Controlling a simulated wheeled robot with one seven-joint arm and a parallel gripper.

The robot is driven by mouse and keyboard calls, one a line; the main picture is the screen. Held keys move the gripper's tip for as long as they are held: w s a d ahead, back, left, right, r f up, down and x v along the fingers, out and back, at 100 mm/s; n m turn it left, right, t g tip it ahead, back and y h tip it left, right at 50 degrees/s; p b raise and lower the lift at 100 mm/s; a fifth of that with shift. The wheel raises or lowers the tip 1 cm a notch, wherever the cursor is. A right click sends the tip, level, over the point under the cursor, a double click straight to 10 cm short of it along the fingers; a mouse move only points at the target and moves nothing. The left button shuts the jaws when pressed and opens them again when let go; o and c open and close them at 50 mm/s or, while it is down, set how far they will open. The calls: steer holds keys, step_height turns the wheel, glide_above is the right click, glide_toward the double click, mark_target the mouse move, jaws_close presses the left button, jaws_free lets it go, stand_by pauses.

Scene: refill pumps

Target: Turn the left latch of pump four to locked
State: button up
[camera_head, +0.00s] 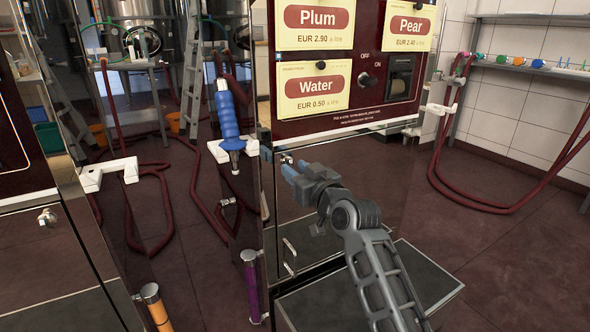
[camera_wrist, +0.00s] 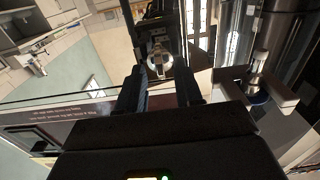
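The pump in front of me has a dark red panel (camera_head: 355,60) with Plum, Pear and Water labels; no pump number is legible. A small metal latch (camera_head: 286,159) sits at the upper left corner of its polished lower door (camera_head: 350,170). My gripper (camera_head: 287,168) has its blue fingertips right at this latch. In the wrist view, the fingers (camera_wrist: 160,88) stand apart, and a round shiny metal piece, apparently the latch (camera_wrist: 159,62), shows just beyond and between them. I cannot tell whether they touch it or which way it is turned.
A blue nozzle (camera_head: 227,115) hangs in a white holder left of the door. A door handle (camera_head: 289,257) is below my gripper. Another pump's latch (camera_head: 47,217) is at far left. A dark step (camera_head: 370,290) lies below. Red hoses (camera_head: 480,205) loop at right.

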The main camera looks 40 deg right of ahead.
steer(key=p+v, duration=0.1)
steer(key=v, duration=0.6)
steer(key=shift+w, duration=0.1)
steer(key=s+a+f+g+y, duration=0.1)
steer(key=s+a+f, duration=1.1)
steer(key=s, duration=0.4)
steer(key=s+a+r+n+g+y, duration=0.1)
steer(key=s+a, duration=0.4)
steer(key=s, duration=0.3)
steer(key=s+a+r+n+y, duration=0.15)
steer(key=s+a, duration=0.25)
steer(key=s, duration=0.4)
steer(key=s+a+r+y, duration=0.2)
steer(key=s+r, duration=0.1)
steer(key=s, duration=0.4)
step_height(320, 180, up, 23)
steer(key=p, duration=2.4)
steer(key=shift+w+g, duration=0.2)
steer(key=shift+g, duration=0.1)
steer(key=shift+a+n+h, duration=0.1)
steer(key=shift+n+h, duration=0.15)
